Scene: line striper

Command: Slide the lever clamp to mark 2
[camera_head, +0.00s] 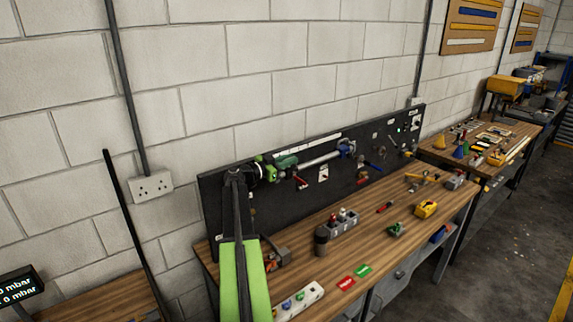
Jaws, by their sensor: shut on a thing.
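A pale horizontal rail (320,160) runs along the dark upright board, with a white strip (308,148) above it. The marks on the strip are too small to read, so I cannot tell which is mark 2. A green body, seemingly the lever clamp (286,162), sits at the rail's left part. My gripper (264,170) is at the left end of the rail, shut on what appears to be this clamp. My arm comes up from below and partly hides the board's left end. The exact contact of the jaws is too small to see.
A blue fitting (346,148) is at the rail's right end. Red-handled parts and switches hang on the board (225,195). The wooden bench (340,250) below carries a dark cup (321,241), a grey block holder (343,228), a yellow tool (426,209) and red and green cards.

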